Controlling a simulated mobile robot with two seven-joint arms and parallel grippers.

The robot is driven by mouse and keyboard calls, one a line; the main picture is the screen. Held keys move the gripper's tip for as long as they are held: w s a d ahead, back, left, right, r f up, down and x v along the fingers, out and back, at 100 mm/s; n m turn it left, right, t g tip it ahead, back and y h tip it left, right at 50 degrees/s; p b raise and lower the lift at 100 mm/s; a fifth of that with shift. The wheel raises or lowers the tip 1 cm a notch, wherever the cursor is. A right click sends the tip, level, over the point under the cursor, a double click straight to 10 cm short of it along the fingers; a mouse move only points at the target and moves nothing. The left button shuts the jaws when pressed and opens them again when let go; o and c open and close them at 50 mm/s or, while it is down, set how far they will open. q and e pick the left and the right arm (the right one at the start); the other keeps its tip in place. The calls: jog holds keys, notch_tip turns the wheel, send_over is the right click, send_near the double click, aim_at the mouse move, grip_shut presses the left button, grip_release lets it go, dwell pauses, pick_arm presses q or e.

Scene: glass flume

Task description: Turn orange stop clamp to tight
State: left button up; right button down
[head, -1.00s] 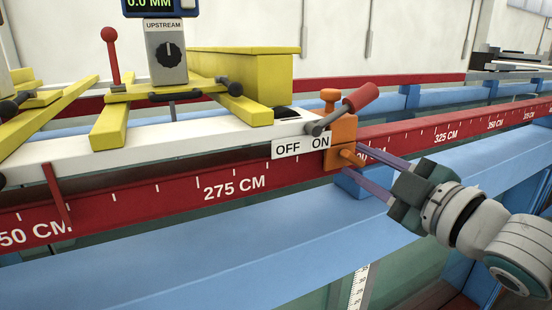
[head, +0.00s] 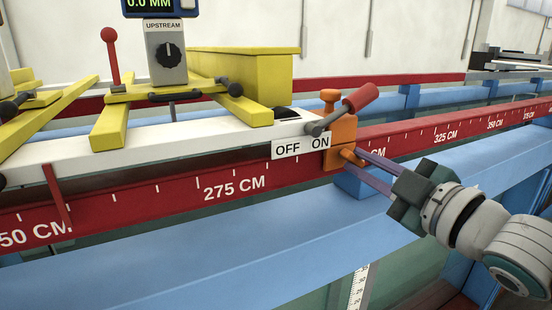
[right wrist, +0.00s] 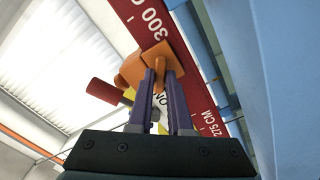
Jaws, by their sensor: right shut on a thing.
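The orange stop clamp (head: 341,131) sits on the red scale rail, with an orange knob (head: 350,155) on its front face. My right gripper (head: 358,160) comes in from the right, its purple fingers shut on this knob. In the right wrist view the fingers (right wrist: 161,80) are on either side of the orange knob, below the clamp body (right wrist: 138,69), and partly hide it. My left gripper is not in view.
A grey lever with a red grip (head: 361,97) rises just beside the clamp, above an OFF/ON plate (head: 288,149). The yellow carriage (head: 240,105) stands to the left. A blue beam (head: 200,255) runs below the rail (head: 150,203). Space in front of the beam is clear.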

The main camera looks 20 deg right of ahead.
jog(key=m+p, duration=0.1)
jog(key=m, duration=0.9)
jog(key=shift+m, duration=0.3)
jog(key=shift+m+p, duration=0.3)
jog(key=shift+m, duration=0.8)
jog(key=c, duration=0.8)
grip_release()
jog(key=shift+c, duration=0.2)
jog(key=shift+s, duration=0.1)
